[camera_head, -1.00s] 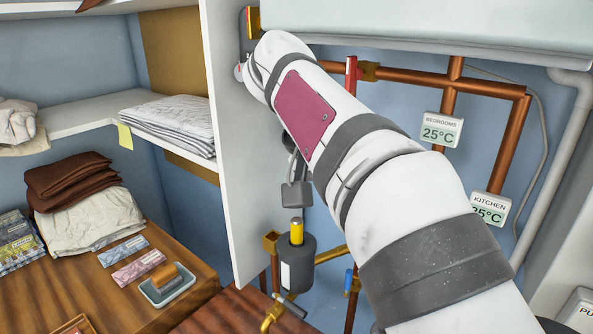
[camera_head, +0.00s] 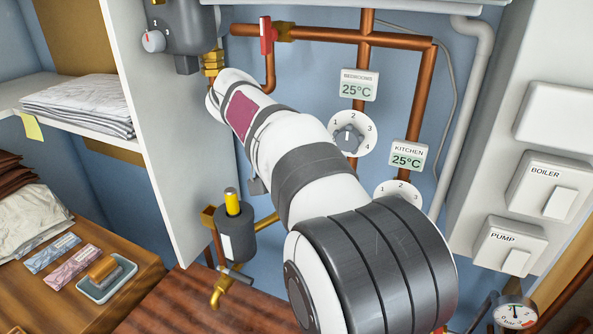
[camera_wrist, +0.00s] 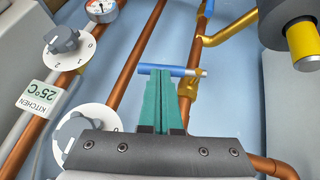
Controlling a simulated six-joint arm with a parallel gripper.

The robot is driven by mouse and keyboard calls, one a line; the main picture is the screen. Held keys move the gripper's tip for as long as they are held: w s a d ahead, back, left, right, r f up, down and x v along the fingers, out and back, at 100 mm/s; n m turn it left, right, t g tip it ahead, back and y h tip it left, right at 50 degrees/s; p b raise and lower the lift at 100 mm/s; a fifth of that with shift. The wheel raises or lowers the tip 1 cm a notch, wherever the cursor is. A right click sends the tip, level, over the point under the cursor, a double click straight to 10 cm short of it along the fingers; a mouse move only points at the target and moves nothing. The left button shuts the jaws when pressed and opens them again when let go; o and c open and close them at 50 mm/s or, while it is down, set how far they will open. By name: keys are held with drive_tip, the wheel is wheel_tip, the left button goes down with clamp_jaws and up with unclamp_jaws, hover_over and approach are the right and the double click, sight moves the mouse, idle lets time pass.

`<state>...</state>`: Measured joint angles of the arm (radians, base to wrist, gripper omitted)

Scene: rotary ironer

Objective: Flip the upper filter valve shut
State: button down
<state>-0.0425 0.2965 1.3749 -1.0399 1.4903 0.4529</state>
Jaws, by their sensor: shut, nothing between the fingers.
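In the wrist view, a blue-handled lever valve (camera_wrist: 148,68) sits on a copper pipe with a brass body (camera_wrist: 187,88). By its place nearer my gripper, it looks like the upper filter valve. Its lever lies crosswise to the pipe. My gripper (camera_wrist: 165,72) is shut, its two teal fingers together and empty. The fingertips overlap the middle of the lever in the picture; contact is not clear. A second blue lever (camera_wrist: 207,8) shows at the top edge, along the pipe. In the head view my arm hides the gripper and both blue levers.
The dark filter (camera_head: 235,240) with a yellow top stands left of my arm; it also shows in the wrist view (camera_wrist: 272,25). A red-handled valve (camera_head: 266,36), a bedrooms dial (camera_head: 352,134) and a kitchen dial (camera_head: 398,190) are close by. A white shelf panel (camera_head: 165,150) bounds the left.

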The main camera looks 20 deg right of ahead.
drive_tip(key=shift+d+f, duration=0.1)
drive_tip(key=shift+f, duration=0.05)
drive_tip(key=shift+s+d+f+t+y, duration=0.3)
drive_tip(key=shift+d+f+t+y, duration=0.15)
drive_tip(key=shift+f, duration=0.25)
drive_tip(key=shift+r, duration=0.15)
